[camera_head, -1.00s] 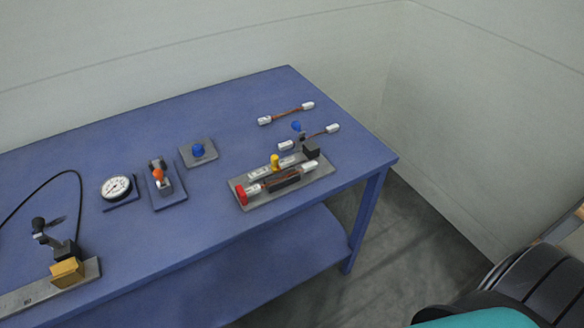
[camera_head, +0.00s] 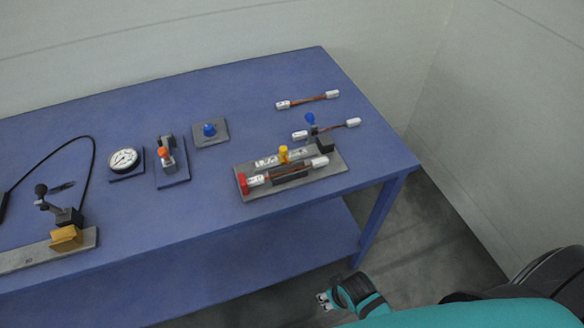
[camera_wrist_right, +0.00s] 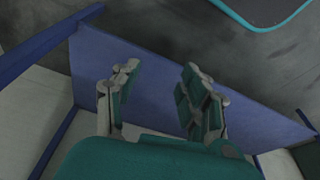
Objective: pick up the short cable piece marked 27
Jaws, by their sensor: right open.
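Two short cable pieces with white end sleeves lie at the right end of the blue table: a far one (camera_head: 307,99) and a nearer one (camera_head: 327,130). A third cable piece (camera_head: 288,174) lies in the grey fixture, between a red knob and a dark block. The marks on the sleeves are too small to read, so I cannot tell which is 27. My right gripper (camera_head: 324,301) is below and in front of the table's front edge, apart from all the pieces. In the right wrist view it is open and empty (camera_wrist_right: 160,92). My left gripper is not in view.
The fixture plate (camera_head: 256,189) carries a yellow knob and a blue-topped lever. The table's lower shelf (camera_head: 310,250) lies beneath. Walls stand close behind.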

